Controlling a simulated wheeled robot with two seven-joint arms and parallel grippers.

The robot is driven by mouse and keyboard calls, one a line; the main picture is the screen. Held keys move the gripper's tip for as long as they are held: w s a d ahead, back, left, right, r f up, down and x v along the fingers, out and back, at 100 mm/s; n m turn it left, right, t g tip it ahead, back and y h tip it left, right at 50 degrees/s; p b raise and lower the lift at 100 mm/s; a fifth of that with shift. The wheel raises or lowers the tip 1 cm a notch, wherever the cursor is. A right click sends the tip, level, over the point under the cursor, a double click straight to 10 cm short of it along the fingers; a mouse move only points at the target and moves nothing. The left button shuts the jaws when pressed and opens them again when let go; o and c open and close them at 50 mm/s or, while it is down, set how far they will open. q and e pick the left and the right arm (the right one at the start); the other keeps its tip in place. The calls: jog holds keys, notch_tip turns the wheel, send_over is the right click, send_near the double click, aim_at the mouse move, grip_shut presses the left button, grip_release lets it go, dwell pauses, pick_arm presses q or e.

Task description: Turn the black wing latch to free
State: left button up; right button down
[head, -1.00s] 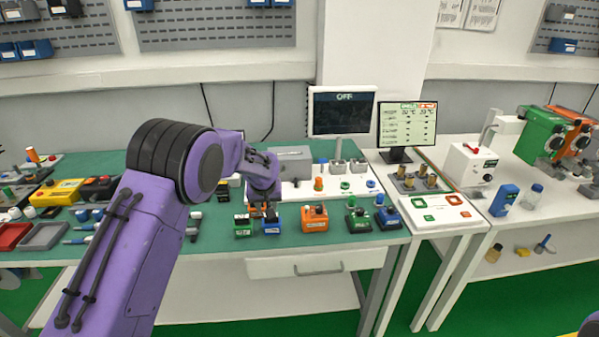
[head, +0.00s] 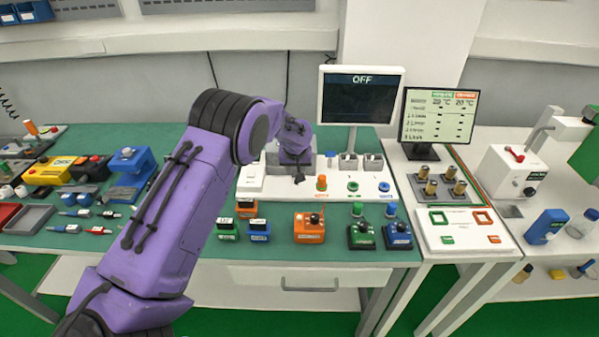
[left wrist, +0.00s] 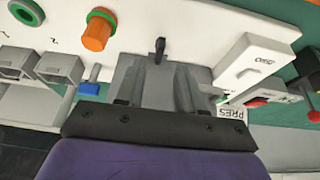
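My left gripper (head: 297,176) points down over the grey box (head: 273,157) on the white board at the back of the green bench. In the left wrist view a small black upright piece (left wrist: 160,47), which looks like the wing latch, stands at the edge of the grey box, just past my gripper's dark palm plate (left wrist: 160,122). The latch is hard to make out in the head view, where my gripper covers much of the box. I cannot tell whether the fingers touch the latch or how far apart they are. My right gripper is out of view.
An orange knob (head: 321,183) and a green knob (head: 353,187) stand to the right on the white board. A white block (left wrist: 252,66) is close beside the box. Several small coloured boxes line the bench front. A screen (head: 360,97) reading OFF stands behind.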

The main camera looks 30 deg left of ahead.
pick_arm(q)
jog(key=p+x, duration=0.1)
jog(key=x, duration=0.5)
jog(key=shift+w+a+f, duration=0.1)
jog(key=shift+w+f, duration=0.05)
jog(key=shift+w, duration=0.05)
jog(key=shift+s+r, duration=0.2)
jog(key=shift+s, duration=0.05)
grip_shut()
